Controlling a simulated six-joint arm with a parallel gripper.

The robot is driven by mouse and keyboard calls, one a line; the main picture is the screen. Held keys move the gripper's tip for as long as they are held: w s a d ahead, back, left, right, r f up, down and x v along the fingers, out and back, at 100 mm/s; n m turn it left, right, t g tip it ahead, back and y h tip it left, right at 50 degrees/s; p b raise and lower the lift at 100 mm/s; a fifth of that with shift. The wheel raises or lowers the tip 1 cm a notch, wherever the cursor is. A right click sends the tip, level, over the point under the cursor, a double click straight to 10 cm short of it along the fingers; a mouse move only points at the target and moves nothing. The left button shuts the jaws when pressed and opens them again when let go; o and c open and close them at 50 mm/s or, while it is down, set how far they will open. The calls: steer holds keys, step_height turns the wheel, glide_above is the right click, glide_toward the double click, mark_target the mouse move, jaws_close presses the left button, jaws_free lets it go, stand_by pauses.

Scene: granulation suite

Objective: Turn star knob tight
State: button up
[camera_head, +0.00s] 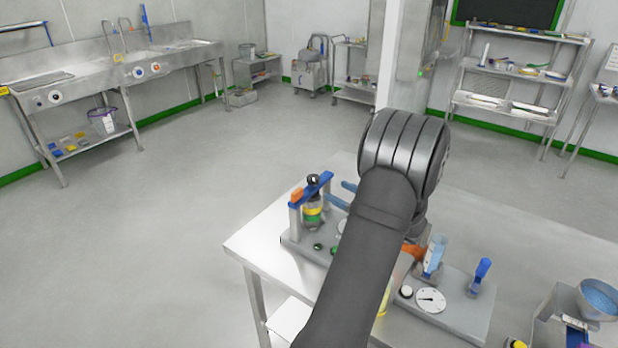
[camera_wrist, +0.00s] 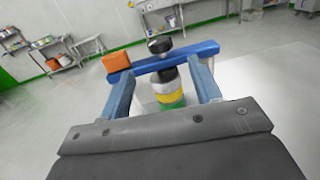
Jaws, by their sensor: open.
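The black star knob (camera_head: 313,180) sits on top of a blue crossbar (camera_head: 322,185) in the head view. In the wrist view the knob (camera_wrist: 160,45) stands above the middle of the crossbar (camera_wrist: 190,51). A banded yellow, green and dark jar (camera_head: 312,208) stands under the bar; the jar (camera_wrist: 170,90) also shows between my fingers in the wrist view. My gripper (camera_head: 336,192) has two blue fingers, spread apart and pointing left toward the clamp. In the wrist view my gripper (camera_wrist: 160,72) is open and empty, with the knob beyond the fingertips, not between them.
An orange block (camera_head: 297,194) sits at the bar's left end. Green buttons (camera_head: 318,246) lie on the clamp's base. Right of my arm are a dial (camera_head: 430,299), a light-blue vial (camera_head: 434,255) and a blue-handled part (camera_head: 481,275). Open floor lies left of the table.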

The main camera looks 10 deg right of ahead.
mark_target(308, 176)
steer(key=x, duration=1.2)
steer(key=shift+w+a, duration=0.1)
steer(key=shift+w, duration=0.05)
steer(key=c, duration=1)
steer(key=shift+h, duration=0.3)
